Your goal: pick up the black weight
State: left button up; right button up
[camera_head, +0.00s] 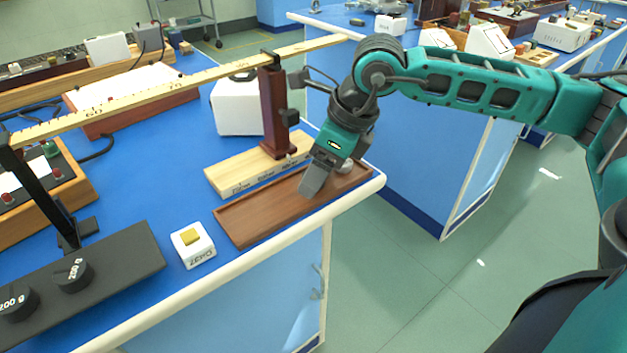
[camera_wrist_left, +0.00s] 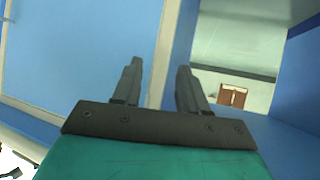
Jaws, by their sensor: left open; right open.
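Two black weights sit on a dark grey strip (camera_head: 128,262) at the lower left in the head view. One weight (camera_head: 72,275) has a "200 g" style label that is hard to read; the other black weight (camera_head: 18,302), marked "200 g", is at the left edge. My right gripper (camera_head: 314,188) is open, pointing down over the brown wooden tray (camera_head: 245,225), far to the right of the weights. A grey rounded object (camera_head: 346,167) shows partly behind it. My left gripper (camera_wrist_left: 158,75) is open and empty in the left wrist view, facing blue panels; no weight shows there.
A white ZERO button box (camera_head: 194,252) stands between the weights and the tray. A long yellow ruler beam (camera_head: 190,80) crosses above the blue bench, with a dark red post (camera_head: 275,110) behind the tray. The black stand (camera_head: 45,190) rises behind the weights.

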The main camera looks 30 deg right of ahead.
jog(key=shift+f, duration=0.15)
jog(key=c, duration=1.2)
jog(key=shift+c, duration=0.3)
